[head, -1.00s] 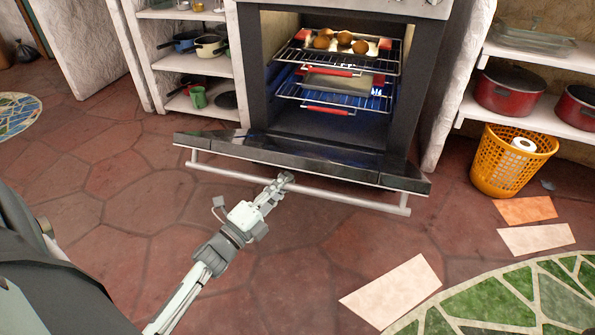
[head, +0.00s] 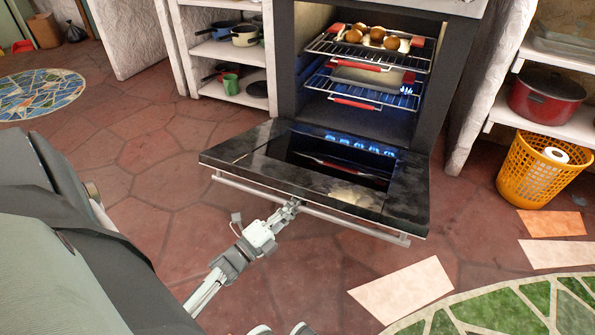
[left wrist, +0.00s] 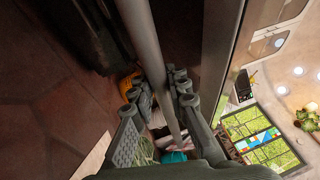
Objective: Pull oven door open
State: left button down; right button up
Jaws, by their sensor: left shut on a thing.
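The oven door (head: 250,155) is hinged at its bottom and folded well down, with its dark glossy inner face showing. Its pale bar handle (head: 350,223) runs along the outer edge. My left gripper (head: 292,205) is shut on the handle near its middle. In the left wrist view, the handle (left wrist: 147,45) passes between the fingers of my left gripper (left wrist: 162,100). The oven (head: 440,90) stands open behind the door.
Inside the oven, wire racks (head: 335,78) hold a tray with round brown items. Shelves with pots stand on both sides. An orange basket (head: 540,178) stands at right. Pale tiles (head: 400,290) lie on the floor, which is otherwise clear before the door.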

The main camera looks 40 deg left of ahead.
pick_arm(q)
jog(key=shift+s, duration=0.1)
jog(key=c, duration=1.6)
grip_release()
jog(key=shift+o, duration=0.7)
jog(key=shift+r, duration=0.1)
jog(key=v, duration=1.2)
jog(key=shift+f, duration=0.25)
